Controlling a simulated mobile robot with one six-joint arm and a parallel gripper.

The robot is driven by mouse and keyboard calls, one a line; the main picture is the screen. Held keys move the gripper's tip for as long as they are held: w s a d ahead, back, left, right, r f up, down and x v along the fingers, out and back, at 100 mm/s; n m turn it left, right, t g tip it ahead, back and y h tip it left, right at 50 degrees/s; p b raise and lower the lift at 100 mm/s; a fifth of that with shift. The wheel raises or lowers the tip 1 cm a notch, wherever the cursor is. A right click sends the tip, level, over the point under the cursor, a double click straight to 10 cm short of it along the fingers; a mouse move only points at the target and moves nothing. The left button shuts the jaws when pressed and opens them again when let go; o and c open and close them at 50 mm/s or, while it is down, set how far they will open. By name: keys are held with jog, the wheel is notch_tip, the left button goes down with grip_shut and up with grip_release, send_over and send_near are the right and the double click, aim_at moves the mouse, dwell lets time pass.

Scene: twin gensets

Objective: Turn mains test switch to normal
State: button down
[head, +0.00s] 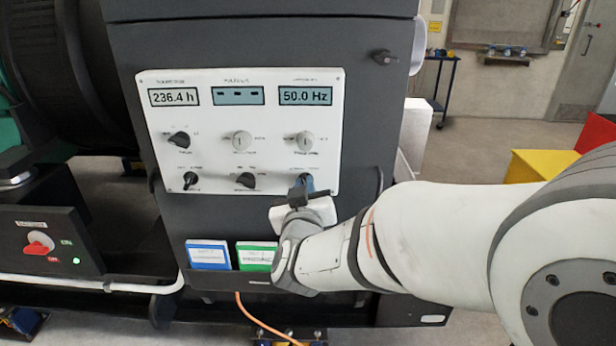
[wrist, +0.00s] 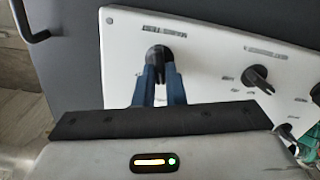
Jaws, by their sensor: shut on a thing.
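The white control panel (head: 330,165) is on the front of the dark cabinet, with three displays on top and two rows of knobs below. My gripper (head: 306,184) is at the lower right knob of the panel, and my arm hides most of that knob in the head view. In the wrist view the blue fingers of my gripper (wrist: 160,78) are shut on a black rotary knob, the mains test switch (wrist: 160,53). Its label above is upside down in this view. The small position lettering around the knob is too blurred to read.
A black knob (wrist: 258,78) is beside the held one in the wrist view. Blue (head: 208,255) and green (head: 256,257) booklets stand in a holder below the panel. A red switch (head: 38,244) is on a box at left. A dark handle (wrist: 30,25) projects from the cabinet.

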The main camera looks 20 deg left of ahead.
jog(key=shift+a+n+p, duration=0.1)
jog(key=shift+n+p, duration=0.6)
jog(key=shift+n, duration=0.9)
jog(key=c, duration=1.5)
grip_release()
jog(key=shift+s, duration=0.15)
jog(key=v, duration=0.7)
jog(key=shift+s, duration=0.3)
